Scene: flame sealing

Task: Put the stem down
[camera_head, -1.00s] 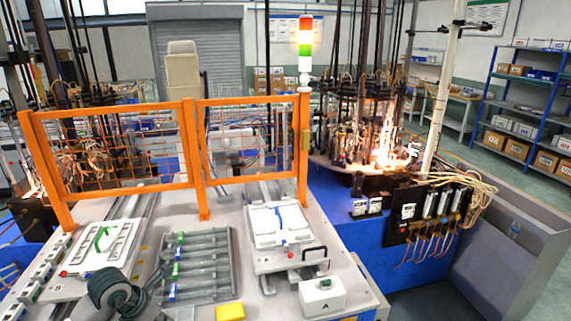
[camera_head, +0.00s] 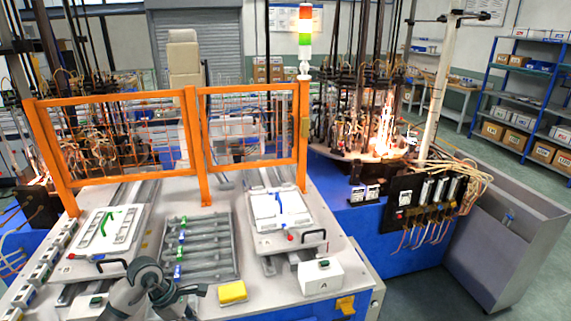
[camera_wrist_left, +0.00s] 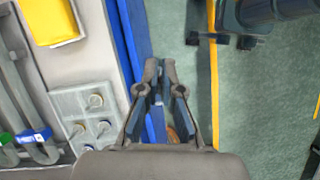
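Several stems with blue and green ends lie side by side in a grey tray (camera_head: 236,272) in the middle of the table. In the left wrist view a green end (camera_wrist_left: 6,138) and a blue end (camera_wrist_left: 33,136) show at the left. My left gripper (camera_wrist_left: 160,66) points down past the table's front edge, to the right of the tray in that view. Its fingertips are close together with a narrow gap, and I see no stem between them. In the head view my left arm covers part of the near edge, and its fingertips are not clear. My right gripper is not in view.
A yellow block (camera_head: 232,292) and a white box (camera_head: 320,277) stand at the table's front. White fixtures (camera_head: 102,238) (camera_head: 282,218) flank the tray. An orange fence (camera_head: 192,140) stands behind. A peg block (camera_wrist_left: 92,115) sits near the edge; floor lies beyond.

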